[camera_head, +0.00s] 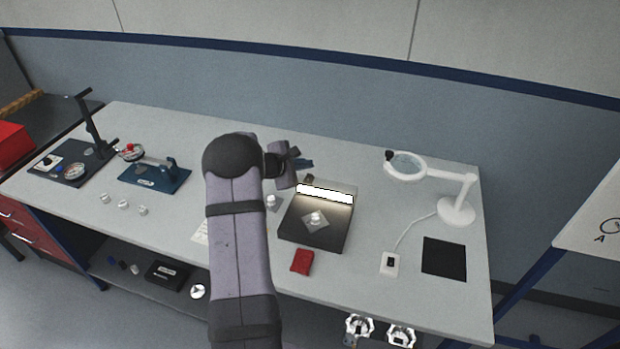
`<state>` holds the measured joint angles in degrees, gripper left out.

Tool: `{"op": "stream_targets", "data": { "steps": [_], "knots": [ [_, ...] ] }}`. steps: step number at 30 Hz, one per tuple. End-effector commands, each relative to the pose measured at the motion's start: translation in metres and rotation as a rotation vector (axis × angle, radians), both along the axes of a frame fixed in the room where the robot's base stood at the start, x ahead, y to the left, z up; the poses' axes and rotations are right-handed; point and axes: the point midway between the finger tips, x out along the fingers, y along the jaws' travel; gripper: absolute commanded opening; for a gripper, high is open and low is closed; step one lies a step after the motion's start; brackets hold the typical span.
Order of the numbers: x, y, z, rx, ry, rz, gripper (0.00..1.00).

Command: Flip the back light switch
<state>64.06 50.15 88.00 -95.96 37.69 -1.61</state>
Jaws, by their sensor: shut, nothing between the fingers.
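The back light is a dark flat box (313,236) right of my arm, with a bright white lit strip (326,195) along its rear. A small clear part (315,218) stands on its dark top. My gripper (299,177) is at the box's rear left corner, shut and empty. A small brownish piece (308,178) shows beside it; I cannot tell whether this is a switch or a fingertip. The switch of the back light is not clearly seen, and contact with it cannot be told.
A red cloth (301,262) lies in front of the box. To the right are a white magnifier lamp (457,210), a corded white switch box (390,264) and a black mat (444,258). A blue gauge stand (155,178) and clear parts (123,205) are left.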

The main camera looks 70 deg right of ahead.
Motion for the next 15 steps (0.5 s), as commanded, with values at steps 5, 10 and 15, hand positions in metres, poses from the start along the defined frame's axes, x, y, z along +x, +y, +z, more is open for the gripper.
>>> {"op": "stream_targets", "data": {
  "steps": [5,10,15],
  "knots": [
    [0.000,-0.003,-0.018,-0.001,0.000,0.001,0.00],
    [0.000,-0.005,-0.022,-0.001,-0.001,0.000,0.00],
    [0.000,-0.005,-0.022,-0.001,-0.001,0.000,0.00]
  ]
}}
